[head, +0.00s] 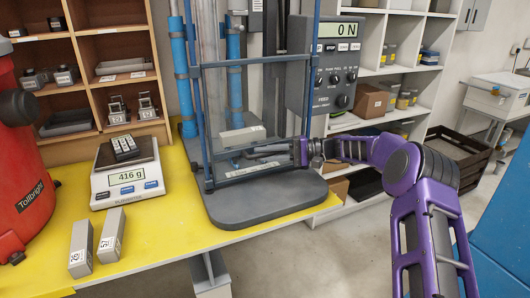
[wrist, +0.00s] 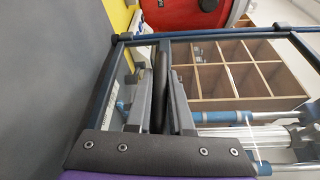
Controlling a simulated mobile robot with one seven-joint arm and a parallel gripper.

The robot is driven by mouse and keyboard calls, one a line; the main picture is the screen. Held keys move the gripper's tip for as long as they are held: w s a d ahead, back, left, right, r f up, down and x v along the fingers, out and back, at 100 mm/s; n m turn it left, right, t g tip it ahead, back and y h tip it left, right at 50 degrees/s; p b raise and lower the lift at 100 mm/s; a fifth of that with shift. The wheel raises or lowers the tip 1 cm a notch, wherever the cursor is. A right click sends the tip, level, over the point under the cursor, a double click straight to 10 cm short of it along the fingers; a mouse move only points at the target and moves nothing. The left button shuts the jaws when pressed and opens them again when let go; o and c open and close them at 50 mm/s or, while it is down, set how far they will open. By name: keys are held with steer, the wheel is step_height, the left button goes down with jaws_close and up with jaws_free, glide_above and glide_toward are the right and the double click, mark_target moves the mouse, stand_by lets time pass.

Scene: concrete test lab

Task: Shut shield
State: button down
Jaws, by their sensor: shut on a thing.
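The shield (head: 250,61) is a clear panel in a blue frame on the front of the grey test machine. It stands upright across the space above the machine's dark base (head: 265,205). In the wrist view its blue frame (wrist: 215,34) runs across the top. My gripper (head: 303,152) is at the shield's right edge in the head view. In the wrist view my gripper (wrist: 160,110) has its two fingers on either side of a dark upright bar (wrist: 161,70), the shield's handle, and is shut on it. I cannot tell whether the shield is fully closed.
A scale (head: 127,180) reading 416 g and two metal blocks (head: 82,248) (head: 111,235) sit on the yellow bench (head: 165,236). A red Tollbright machine (head: 30,195) stands at left. A display box (head: 325,75) hangs right of the shield. Open floor lies at front right.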

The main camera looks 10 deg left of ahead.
steer(key=shift+d+f, duration=0.1)
steer(key=shift+f, duration=0.3)
steer(key=c, duration=0.8)
jaws_free()
steer(key=shift+r, duration=0.1)
steer(key=w+d+r, duration=0.1)
steer(key=w+d, duration=0.2)
steer(key=d, duration=1.4)
steer(key=shift+r+p, duration=0.2)
steer(key=shift+p, duration=0.15)
steer(key=shift+s, duration=0.1)
